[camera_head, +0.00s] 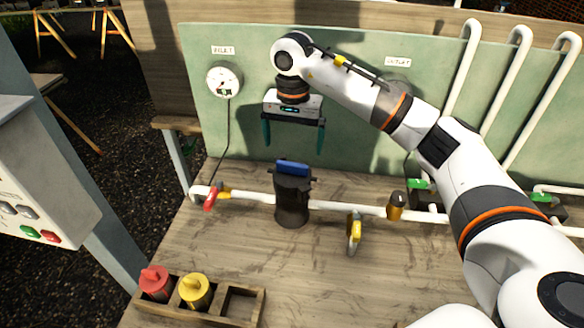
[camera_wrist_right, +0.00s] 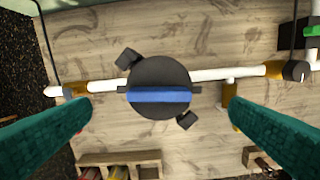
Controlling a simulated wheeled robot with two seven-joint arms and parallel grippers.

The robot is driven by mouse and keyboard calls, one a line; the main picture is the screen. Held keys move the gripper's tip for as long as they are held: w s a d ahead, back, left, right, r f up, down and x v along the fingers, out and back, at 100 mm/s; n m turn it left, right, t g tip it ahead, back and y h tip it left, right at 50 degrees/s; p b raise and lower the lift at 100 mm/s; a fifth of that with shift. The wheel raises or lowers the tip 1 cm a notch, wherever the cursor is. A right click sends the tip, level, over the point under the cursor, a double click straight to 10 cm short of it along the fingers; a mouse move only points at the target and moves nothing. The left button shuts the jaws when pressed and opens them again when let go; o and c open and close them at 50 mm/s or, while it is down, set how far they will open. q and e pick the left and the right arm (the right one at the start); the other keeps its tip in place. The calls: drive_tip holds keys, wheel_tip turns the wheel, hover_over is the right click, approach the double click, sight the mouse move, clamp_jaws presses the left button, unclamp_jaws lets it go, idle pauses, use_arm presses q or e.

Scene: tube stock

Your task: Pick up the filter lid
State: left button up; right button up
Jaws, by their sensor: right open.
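The filter lid (camera_wrist_right: 160,75) is a round dark disc with a blue bar handle across its top. In the head view the lid's blue handle (camera_head: 292,168) sits on top of the dark upright filter housing (camera_head: 292,205). Two dark clamp-like pieces stick out at the lid's edge in the wrist view. My right gripper (camera_head: 293,140) is open and empty above the lid, its green fingers pointing down. In the right wrist view its fingers (camera_wrist_right: 160,110) stand apart, left and right of the lid, with the handle lying between them. My left gripper is not in view.
A white pipe (camera_head: 340,207) runs both ways from the housing, with a red-handled valve (camera_head: 211,198) left and a yellow-handled valve (camera_head: 354,232) right. A wooden rack (camera_head: 222,317) holds a red and a yellow cartridge. A gauge (camera_head: 225,80) hangs on the green back panel.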

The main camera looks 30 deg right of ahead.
sight(292, 164)
drive_tip(key=shift+w+f, duration=0.1)
drive_tip(key=shift+f, duration=0.85)
drive_tip(key=shift+f+p, duration=0.25)
drive_tip(key=shift+p, duration=0.1)
drive_tip(key=f, duration=0.1)
drive_tip(key=f+p, duration=0.2)
drive_tip(key=f, duration=0.1)
drive_tip(key=shift+s+a, duration=0.2)
drive_tip(key=shift+s, duration=0.05)
drive_tip(key=shift+f, duration=0.5)
drive_tip(key=c, duration=0.8)
wheel_tip(292, 164, up, 9)
drive_tip(key=b, duration=0.2)
drive_tip(key=shift+w+f+b, duration=0.1)
drive_tip(key=shift+b, duration=0.25)
drive_tip(key=shift+c, duration=0.2)
drive_tip(key=shift+r, duration=0.6)
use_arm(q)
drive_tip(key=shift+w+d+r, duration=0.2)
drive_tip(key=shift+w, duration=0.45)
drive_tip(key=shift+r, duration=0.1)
use_arm(e)
drive_tip(key=shift+r, duration=0.2)
